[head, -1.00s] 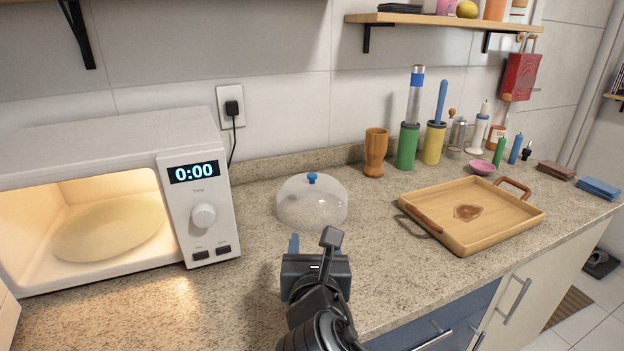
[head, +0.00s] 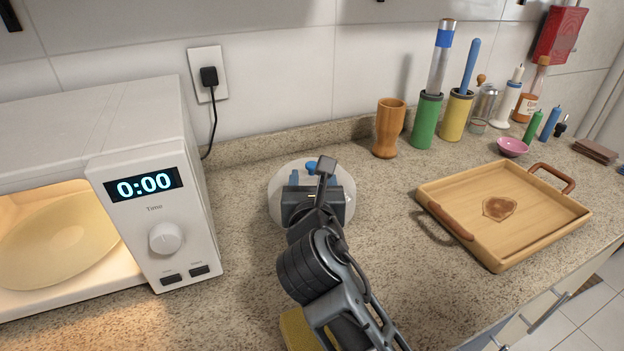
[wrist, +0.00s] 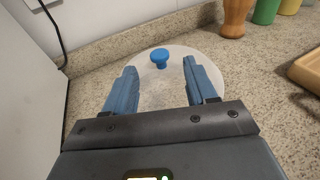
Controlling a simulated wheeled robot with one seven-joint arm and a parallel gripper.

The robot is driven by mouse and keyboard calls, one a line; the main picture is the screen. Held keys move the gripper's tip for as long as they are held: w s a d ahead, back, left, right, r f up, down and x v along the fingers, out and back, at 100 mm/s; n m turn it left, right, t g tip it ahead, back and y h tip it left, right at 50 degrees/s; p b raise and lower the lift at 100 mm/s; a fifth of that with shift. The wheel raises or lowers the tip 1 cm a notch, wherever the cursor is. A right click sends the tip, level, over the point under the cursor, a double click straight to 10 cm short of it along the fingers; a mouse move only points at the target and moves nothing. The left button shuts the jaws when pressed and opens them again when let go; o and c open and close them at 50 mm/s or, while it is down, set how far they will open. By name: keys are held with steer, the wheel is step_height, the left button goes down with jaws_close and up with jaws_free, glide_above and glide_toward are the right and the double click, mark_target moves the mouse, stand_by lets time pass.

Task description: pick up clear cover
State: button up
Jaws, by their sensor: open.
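The clear cover (head: 343,207) is a see-through dome standing on the stone counter between the microwave and the tray. Its blue knob (head: 311,168) shows at the top, just beyond my gripper (head: 309,177). In the wrist view the cover (wrist: 150,84) lies beneath and ahead of my gripper (wrist: 160,82). Its blue knob (wrist: 159,57) stands just past the fingertips, roughly centred between their lines. The two blue fingers are apart with nothing between them. My gripper hides much of the dome's near side; I cannot tell whether the fingers touch the dome.
A microwave (head: 155,205) with a lit, open inside stands at left. A wooden tray (head: 480,249) with a brown stain lies at right. A wooden cup (head: 388,128), a green holder (head: 427,120) and a yellow holder (head: 456,115) stand along the wall.

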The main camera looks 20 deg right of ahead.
mark_target(312, 169)
steer(key=x, duration=0.4)
steer(key=shift+w+f, duration=0.1)
steer(key=shift+w, duration=0.15)
jaws_close()
